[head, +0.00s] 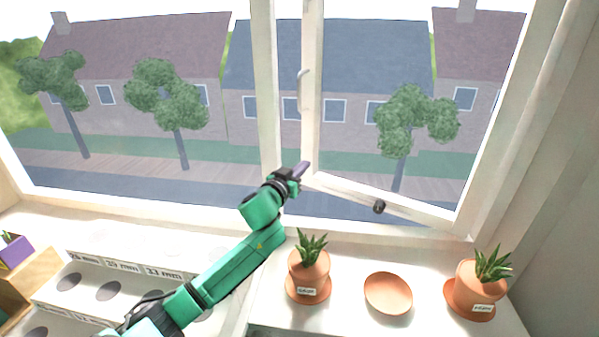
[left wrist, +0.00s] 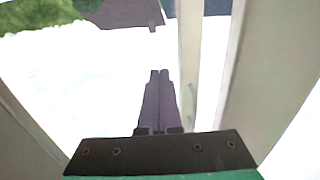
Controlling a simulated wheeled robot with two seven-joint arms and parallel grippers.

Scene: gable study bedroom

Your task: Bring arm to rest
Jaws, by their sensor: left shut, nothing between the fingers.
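My left arm reaches up from the lower left in the head view, over the window sill. Its gripper (head: 300,170) is raised in front of the window, by the centre frame post. In the left wrist view the two purple-grey fingers (left wrist: 158,100) lie side by side, shut with nothing between them. I cannot tell from these frames whether the gripper touches the window frame. My right gripper is in neither view.
A potted plant (head: 309,275) stands on the sill right of my arm, then an empty terracotta saucer (head: 388,295), then another potted plant (head: 478,285). A white rack with labelled holes (head: 150,255) lies left. A window handle (head: 301,88) is on the centre post.

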